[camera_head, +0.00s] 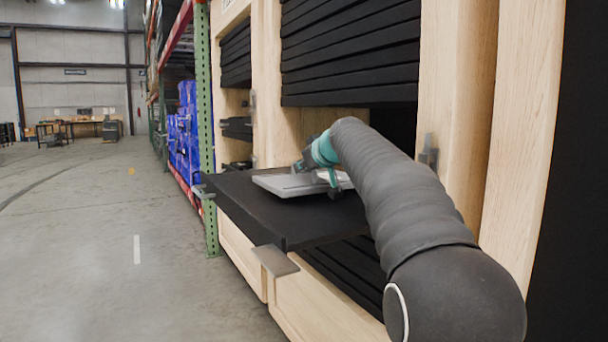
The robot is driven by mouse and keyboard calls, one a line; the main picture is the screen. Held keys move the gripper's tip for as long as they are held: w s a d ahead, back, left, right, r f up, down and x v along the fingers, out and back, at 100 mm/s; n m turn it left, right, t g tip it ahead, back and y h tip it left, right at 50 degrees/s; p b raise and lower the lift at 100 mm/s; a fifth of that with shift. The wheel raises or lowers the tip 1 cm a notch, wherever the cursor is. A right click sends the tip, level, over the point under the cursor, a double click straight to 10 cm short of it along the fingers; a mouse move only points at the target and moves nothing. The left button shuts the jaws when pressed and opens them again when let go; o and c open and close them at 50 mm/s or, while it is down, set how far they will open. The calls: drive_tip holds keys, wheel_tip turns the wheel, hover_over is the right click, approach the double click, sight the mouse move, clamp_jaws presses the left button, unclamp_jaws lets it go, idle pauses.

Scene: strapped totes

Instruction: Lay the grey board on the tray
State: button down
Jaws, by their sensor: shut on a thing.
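A flat light-grey board (284,186) lies level on or just above the black tray; I cannot tell whether it touches. The black tray (262,220) juts out from a wooden rack. My gripper (333,188), with teal parts, is shut on the board's right part, near the tray's middle. My dark, ribbed arm comes in from the lower right and hides the tray's right side and part of the board.
The wooden rack (456,95) holds stacks of black slabs (352,50) above and below the tray. A metal bracket (275,261) sticks out at the tray's front edge. Blue totes (185,130) stand on shelving behind. The concrete floor (90,240) at left is clear.

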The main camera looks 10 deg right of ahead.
drive_tip(key=shift+f, duration=0.25)
drive_tip(key=shift+f, duration=0.1)
drive_tip(key=shift+f+b, duration=0.35)
drive_tip(key=shift+b, duration=0.1)
drive_tip(key=shift+f, duration=0.2)
drive_tip(key=c, duration=1.2)
unclamp_jaws()
drive_tip(key=shift+f, duration=0.3)
